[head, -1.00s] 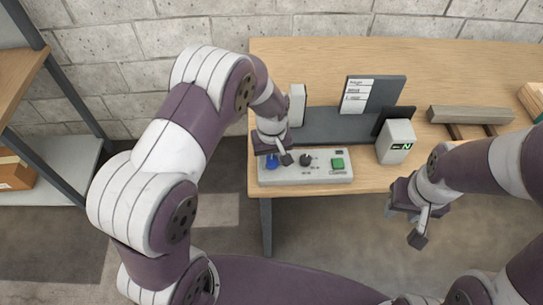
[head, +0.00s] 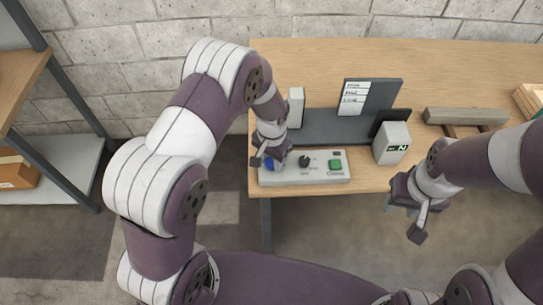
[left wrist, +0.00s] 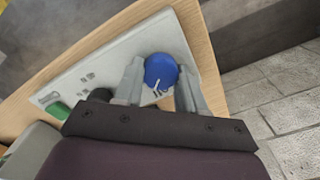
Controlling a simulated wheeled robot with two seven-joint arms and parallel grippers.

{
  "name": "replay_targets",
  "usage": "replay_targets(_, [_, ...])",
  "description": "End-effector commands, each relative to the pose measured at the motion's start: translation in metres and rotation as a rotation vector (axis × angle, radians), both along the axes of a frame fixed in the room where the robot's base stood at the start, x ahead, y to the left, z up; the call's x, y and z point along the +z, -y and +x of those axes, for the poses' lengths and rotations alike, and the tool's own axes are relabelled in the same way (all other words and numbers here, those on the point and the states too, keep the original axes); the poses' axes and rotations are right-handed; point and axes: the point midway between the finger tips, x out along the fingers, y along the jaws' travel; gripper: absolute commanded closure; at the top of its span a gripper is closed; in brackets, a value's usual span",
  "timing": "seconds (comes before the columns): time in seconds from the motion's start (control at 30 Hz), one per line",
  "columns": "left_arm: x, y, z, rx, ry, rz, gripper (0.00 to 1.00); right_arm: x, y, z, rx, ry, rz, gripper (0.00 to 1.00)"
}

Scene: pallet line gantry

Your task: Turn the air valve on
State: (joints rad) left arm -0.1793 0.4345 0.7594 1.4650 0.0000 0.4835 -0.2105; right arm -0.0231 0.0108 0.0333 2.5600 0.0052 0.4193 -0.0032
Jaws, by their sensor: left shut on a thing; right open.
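The blue valve knob (head: 270,165) sits at the left end of a pale grey control panel (head: 318,178) near the table's front edge. My left gripper (head: 271,158) is over it, shut on it. In the left wrist view, the fingers stand on either side of the blue knob (left wrist: 160,70), and a white pointer line shows on its face. Small labels beside it are too small to read. My right gripper (head: 408,223) is open and empty, in front of the table at the right.
A black knob (head: 304,161) and a green button (head: 335,165) share the panel. A grey box with a small display (head: 392,143) stands to its right. A dark sign board (head: 378,97) stands behind. Grey bars (head: 465,116) lie at the right. The table's back is clear.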

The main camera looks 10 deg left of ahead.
Motion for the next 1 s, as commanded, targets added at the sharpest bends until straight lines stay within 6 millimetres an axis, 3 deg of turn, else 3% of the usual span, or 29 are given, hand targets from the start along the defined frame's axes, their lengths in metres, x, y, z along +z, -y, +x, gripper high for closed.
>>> replay_targets(0.6, [0.002, 0.001, 0.001, -0.532, 0.003, 0.0, 0.91, 0.013, 0.0, 0.0, 0.0, 0.0, 0.0, 0.57])
replay_targets(1.0, [0.001, 0.001, 0.001, -0.696, 0.004, -0.001, 0.91, 0.016, 0.0, 0.0, 0.0, 0.0, 0.0, 0.57])
